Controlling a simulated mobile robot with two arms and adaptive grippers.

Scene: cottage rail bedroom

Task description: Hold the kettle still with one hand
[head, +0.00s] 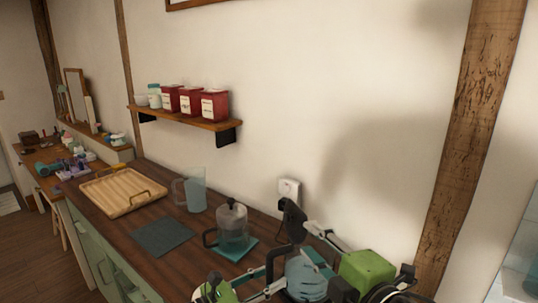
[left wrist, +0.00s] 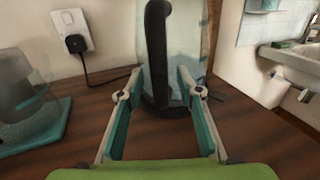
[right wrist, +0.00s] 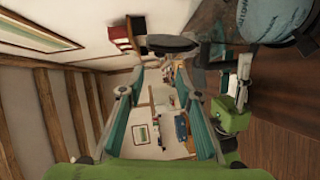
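The kettle (head: 303,274) has a blue-grey, partly see-through body and a black handle. It stands at the near right of the dark wooden counter, partly hidden by my grippers. In the left wrist view its black handle (left wrist: 157,45) rises upright between the fingers of my left gripper (left wrist: 161,93). That gripper is open, with a gap visible on each side of the handle. My right gripper (right wrist: 153,92) is open with nothing between its fingers. In the right wrist view, part of the kettle (right wrist: 270,18) shows at the upper right, outside those fingers.
A glass press (head: 233,228) stands on a teal mat left of the kettle. Beyond are a clear pitcher (head: 196,190), a dark mat (head: 162,236) and a wooden tray (head: 104,205). A socket (head: 289,187) with a plugged cord is on the wall behind. Red canisters (head: 214,105) stand on a shelf.

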